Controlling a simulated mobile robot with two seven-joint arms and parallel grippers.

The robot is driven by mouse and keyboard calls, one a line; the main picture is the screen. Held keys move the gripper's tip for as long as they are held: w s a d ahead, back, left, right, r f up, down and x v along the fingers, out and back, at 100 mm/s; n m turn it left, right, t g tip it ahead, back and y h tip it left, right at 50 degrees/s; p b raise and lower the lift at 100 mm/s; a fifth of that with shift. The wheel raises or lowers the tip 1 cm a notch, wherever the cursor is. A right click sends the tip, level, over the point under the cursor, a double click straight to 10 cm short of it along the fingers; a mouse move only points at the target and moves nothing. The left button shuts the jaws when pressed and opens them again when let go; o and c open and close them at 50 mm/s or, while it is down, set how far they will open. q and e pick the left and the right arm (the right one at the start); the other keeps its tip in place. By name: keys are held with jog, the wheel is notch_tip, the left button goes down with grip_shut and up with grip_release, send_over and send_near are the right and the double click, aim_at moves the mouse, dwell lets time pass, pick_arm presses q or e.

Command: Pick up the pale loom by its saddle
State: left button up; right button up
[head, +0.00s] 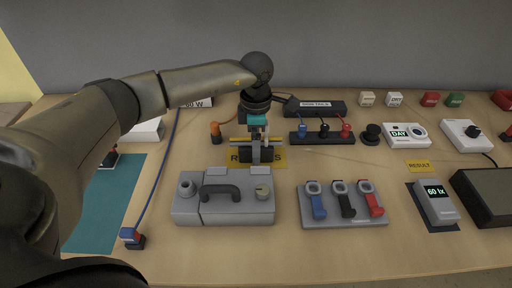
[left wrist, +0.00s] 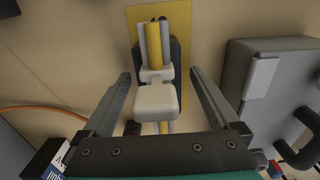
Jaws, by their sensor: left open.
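My left gripper (head: 256,155) hangs from the arm above the yellow label plate, and its teal part shows in the head view. In the left wrist view the left gripper (left wrist: 160,73) is open, with one finger on each side of a pale block, the saddle (left wrist: 156,102). Gaps show between the fingers and the saddle. The pale loom (left wrist: 142,42) appears as a pale rod beside a yellow rod (left wrist: 154,45), over a dark holder (left wrist: 175,55). In the head view the gripper hides much of them. My right gripper is not in view.
A grey case with a dark handle (head: 220,192) stands just in front of the gripper. A tray with blue, black and red clips (head: 345,217) is to its right. A dark strip with coloured plugs (head: 322,138) lies behind right. A blue cable runs on the left.

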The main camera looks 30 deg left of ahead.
pick_arm(q)
grip_shut()
dwell(0.8)
jog(key=shift+r, duration=0.1)
